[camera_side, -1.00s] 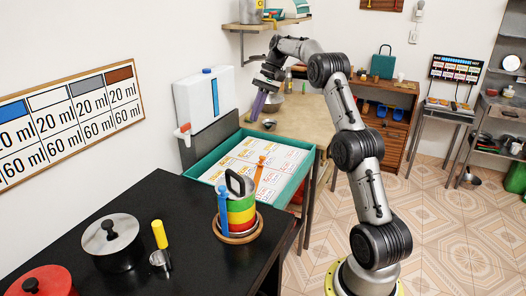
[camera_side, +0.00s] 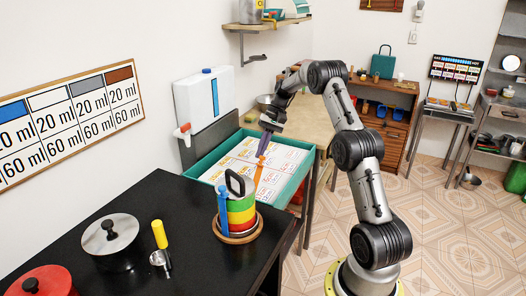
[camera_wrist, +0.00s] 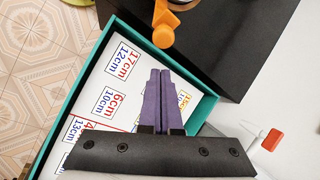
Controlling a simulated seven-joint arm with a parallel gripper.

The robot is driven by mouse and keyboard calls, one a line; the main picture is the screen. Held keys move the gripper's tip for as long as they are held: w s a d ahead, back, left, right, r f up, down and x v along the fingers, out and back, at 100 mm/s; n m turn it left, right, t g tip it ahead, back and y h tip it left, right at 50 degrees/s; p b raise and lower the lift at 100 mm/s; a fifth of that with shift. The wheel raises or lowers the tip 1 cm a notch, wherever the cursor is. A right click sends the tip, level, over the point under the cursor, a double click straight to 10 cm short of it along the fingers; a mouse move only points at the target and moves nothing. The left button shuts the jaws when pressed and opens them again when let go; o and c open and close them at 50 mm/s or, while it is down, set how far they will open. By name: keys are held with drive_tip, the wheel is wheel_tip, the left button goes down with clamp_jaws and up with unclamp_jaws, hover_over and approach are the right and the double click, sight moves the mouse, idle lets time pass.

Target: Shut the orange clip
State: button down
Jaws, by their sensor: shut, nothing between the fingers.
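The orange clip (camera_side: 260,171) is on the right side of a stack of green, yellow and red tiers (camera_side: 240,211) with a dark handle. It slants up and outward, away from the stack. A blue clip (camera_side: 223,207) lies upright against the stack's left side. My gripper (camera_side: 262,151) is shut and empty, its purple fingers pointing down close to the clip's upper end; contact cannot be told in the side view. In the wrist view the orange clip (camera_wrist: 164,35) is ahead of the shut fingertips (camera_wrist: 160,74), with a visible gap. Most of the stack is outside that view.
The stack stands on a round wooden base (camera_side: 238,237) on the black counter (camera_side: 190,205). A green tray (camera_side: 300,182) with printed labels lies below my gripper. A white dispenser (camera_side: 200,100) with a red spout stands behind. A pot (camera_side: 112,240) and a yellow-handled cup (camera_side: 160,240) are left.

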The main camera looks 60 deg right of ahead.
drive_tip(key=shift+s+a+r, duration=0.6)
drive_tip(key=shift+s+a, duration=0.15)
drive_tip(key=shift+a, duration=0.05)
drive_tip(key=shift+a+r+h, duration=0.3)
drive_tip(key=shift+a+r, duration=0.1)
drive_tip(key=shift+a, duration=0.1)
drive_tip(key=a+r+h, duration=0.4)
drive_tip(key=a, duration=0.7)
drive_tip(key=shift+a+n+h, duration=0.3)
drive_tip(key=shift+h, duration=0.1)
drive_tip(key=shift+r, duration=0.2)
